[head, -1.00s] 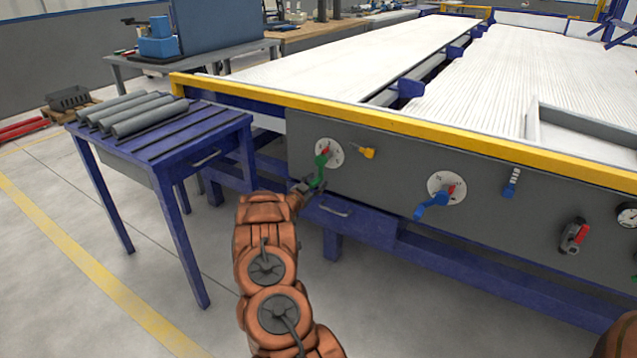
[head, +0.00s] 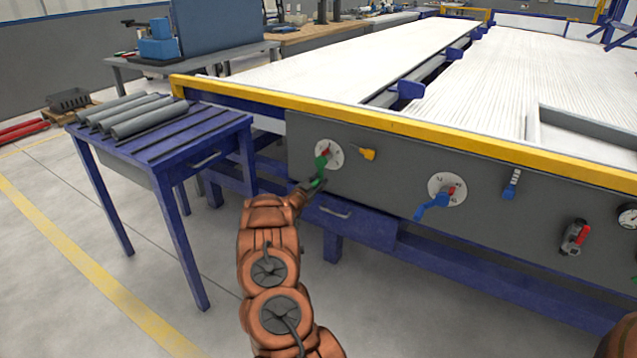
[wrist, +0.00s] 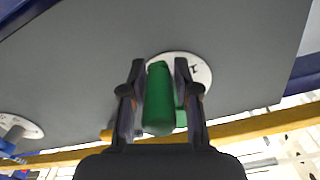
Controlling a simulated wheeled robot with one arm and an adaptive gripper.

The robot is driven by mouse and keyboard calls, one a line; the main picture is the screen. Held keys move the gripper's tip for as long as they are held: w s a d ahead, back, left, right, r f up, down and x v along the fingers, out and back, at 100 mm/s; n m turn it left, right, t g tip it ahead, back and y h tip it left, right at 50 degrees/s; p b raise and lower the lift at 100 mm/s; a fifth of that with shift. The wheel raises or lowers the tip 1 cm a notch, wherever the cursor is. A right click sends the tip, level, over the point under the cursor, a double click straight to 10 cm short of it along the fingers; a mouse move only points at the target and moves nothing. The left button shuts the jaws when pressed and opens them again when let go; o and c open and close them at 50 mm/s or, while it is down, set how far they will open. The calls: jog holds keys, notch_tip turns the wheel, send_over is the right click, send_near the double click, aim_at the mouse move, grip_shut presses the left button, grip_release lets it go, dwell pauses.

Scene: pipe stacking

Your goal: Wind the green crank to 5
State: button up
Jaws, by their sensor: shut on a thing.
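The green crank (head: 321,163) sits on a white round dial (head: 334,149) on the grey panel, with a red pointer at its hub. Its handle hangs down from the hub. My gripper (head: 316,184) is at the crank's handle, below the dial. In the wrist view the green handle (wrist: 159,98) stands between the two dark fingers of my gripper (wrist: 160,85), which are shut on it. The dial (wrist: 197,70) shows partly behind the handle, with one mark visible. The number under the pointer is too small to read.
A blue table (head: 185,148) with grey pipes stands at the left.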

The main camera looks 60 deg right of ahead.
jog(key=shift+s, duration=0.1)
grip_shut()
jog(key=shift+f, duration=0.1)
